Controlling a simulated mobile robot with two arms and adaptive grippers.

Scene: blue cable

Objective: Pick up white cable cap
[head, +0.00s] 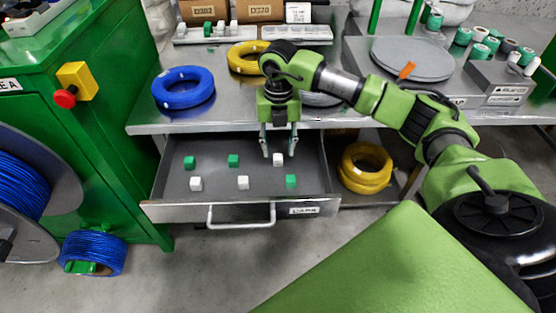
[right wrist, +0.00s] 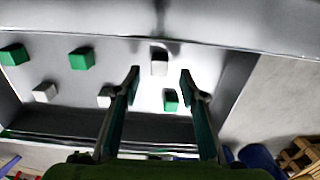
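An open drawer (head: 220,206) under the bench holds three white and three green cable caps. One white cable cap (head: 278,160) is at the back right of the drawer. My right gripper (head: 279,154) points down over it, open and empty. In the right wrist view this white cap (right wrist: 159,62) shows between the open fingertips (right wrist: 160,72); I cannot tell the remaining height. Other white caps lie at front left (head: 196,183) and front middle (head: 243,182). Green caps lie at back left (head: 190,162), back middle (head: 233,160) and front right (head: 291,181). My left gripper is not in view.
The steel bench edge (head: 225,126) runs just behind the gripper, above the drawer. A blue cable coil (head: 183,97) and a yellow coil (head: 245,65) lie on the bench. Yellow coils (head: 365,168) stand right of the drawer. A green machine (head: 110,130) is at left.

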